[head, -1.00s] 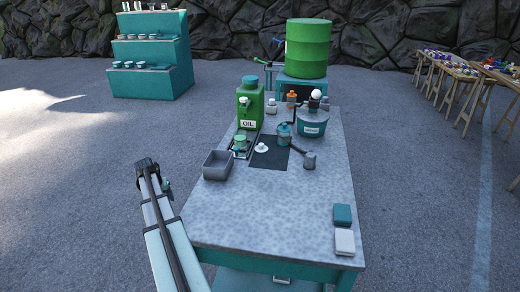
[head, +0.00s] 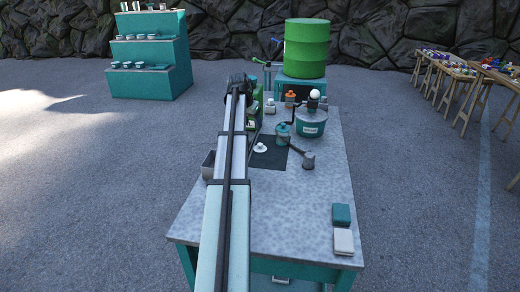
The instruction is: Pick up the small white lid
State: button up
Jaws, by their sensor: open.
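The small white lid (head: 261,148) lies on the dark mat (head: 270,160) near the middle of the grey-topped workbench in the head view. It is a pale disc with a small raised middle, and nothing covers it. My arm reaches from the bottom of the picture up to the left of the lid, ending in a dark joint near the green oil can. My gripper's fingers cannot be made out; they are hidden or outside the view.
The bench's front middle is clear.

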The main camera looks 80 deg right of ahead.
jog(key=s, duration=0.1)
send_over(260, 144)
jog(key=a, duration=0.2)
notch_tip(260, 144, down, 8)
jog(key=shift+a+r, duration=0.15)
jog(key=shift+w+x, duration=0.2)
jog(key=shift+x, duration=1.1)
jog(key=shift+w+x, duration=0.25)
jog(key=shift+x, duration=1)
jog(key=shift+c, duration=0.5)
grip_shut()
